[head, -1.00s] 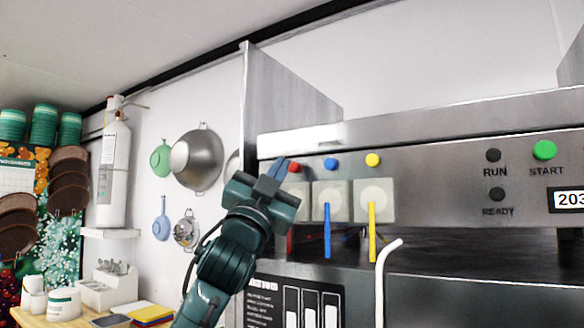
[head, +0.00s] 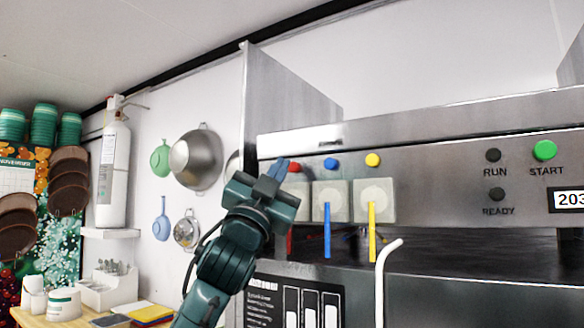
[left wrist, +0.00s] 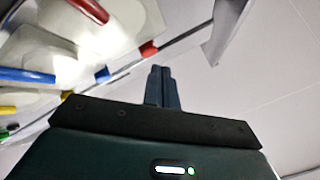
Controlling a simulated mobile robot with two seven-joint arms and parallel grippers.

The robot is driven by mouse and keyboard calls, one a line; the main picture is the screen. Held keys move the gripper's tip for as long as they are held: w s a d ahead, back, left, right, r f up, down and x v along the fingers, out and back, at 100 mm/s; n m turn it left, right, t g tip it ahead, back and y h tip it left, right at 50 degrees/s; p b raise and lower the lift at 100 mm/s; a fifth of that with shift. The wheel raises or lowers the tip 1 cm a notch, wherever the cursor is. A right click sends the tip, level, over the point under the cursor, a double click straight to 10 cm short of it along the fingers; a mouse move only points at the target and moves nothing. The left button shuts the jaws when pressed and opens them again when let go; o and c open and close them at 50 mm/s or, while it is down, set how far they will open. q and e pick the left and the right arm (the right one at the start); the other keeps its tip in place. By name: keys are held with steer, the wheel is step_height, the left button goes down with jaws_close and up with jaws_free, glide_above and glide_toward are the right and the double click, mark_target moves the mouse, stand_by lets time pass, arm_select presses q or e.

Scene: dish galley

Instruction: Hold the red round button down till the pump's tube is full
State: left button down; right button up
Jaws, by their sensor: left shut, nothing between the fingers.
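The red round button (head: 295,167) is at the left end of a row of coloured buttons on the steel machine's front. It also shows in the left wrist view (left wrist: 148,48), just beyond my fingertips. My left gripper (head: 279,168) is shut and empty, its fingertips beside the red button's left side; I cannot tell whether they touch it. The left wrist view shows the same shut fingers (left wrist: 161,72). Below the button is a pale box, partly hidden by my gripper, with a red tube (head: 290,240). The tube's fill level cannot be told. My right gripper is not in view.
Blue (head: 330,163) and yellow (head: 372,160) buttons sit to the right, above pale boxes with a blue tube (head: 327,230) and a yellow tube (head: 372,232). A green START button (head: 544,150) is far right. A white bent pipe (head: 381,280) rises in front.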

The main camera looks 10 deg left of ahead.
arm_select(q)
steer(key=shift+w, duration=0.2)
stand_by(0.4)
steer(key=shift+w+d, duration=0.15)
steer(key=shift+w, duration=0.1)
steer(key=shift+w+d, duration=0.15)
steer(key=shift+w, duration=0.25)
stand_by(1.0)
steer(key=shift+s+a, duration=0.3)
steer(key=shift+s, duration=0.5)
steer(key=s, duration=0.1)
steer(key=s+a, duration=0.1)
steer(key=s, duration=0.1)
steer(key=s+b, duration=0.1)
steer(key=shift+s+a, duration=0.35)
